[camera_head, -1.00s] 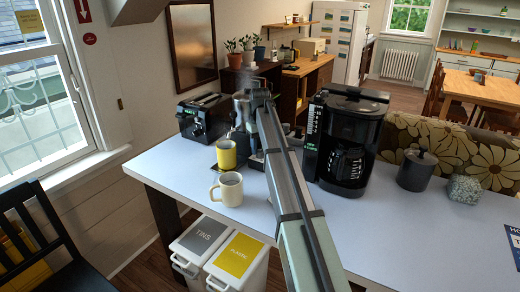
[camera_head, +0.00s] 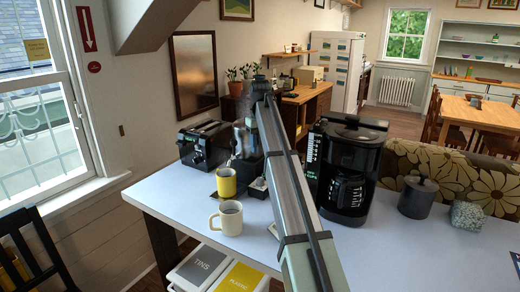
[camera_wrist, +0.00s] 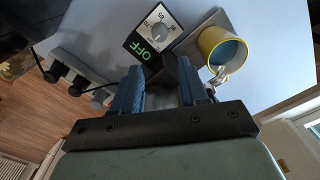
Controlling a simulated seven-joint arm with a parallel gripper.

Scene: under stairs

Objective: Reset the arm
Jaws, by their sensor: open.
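My gripper (camera_wrist: 162,82) is in the wrist view, its two blue fingers apart. No held thing can be made out; a dark shape lies just beyond the fingertips. In the head view my raised arm hides most of the gripper. A yellow mug (camera_head: 226,182) stands on the counter; it also shows in the wrist view (camera_wrist: 207,43), right of the fingers. A small dial unit with a green "OFF" display (camera_wrist: 152,32) lies ahead of the fingers. A cream mug (camera_head: 228,219) stands nearer the counter's front edge.
A black toaster (camera_head: 203,143) stands back left on the counter (camera_head: 400,249). A black coffee maker (camera_head: 347,168) stands right of my arm, with a dark canister (camera_head: 417,197) and a speckled stone-like object (camera_head: 467,215) farther right. Two bins (camera_head: 200,268) are below the front edge.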

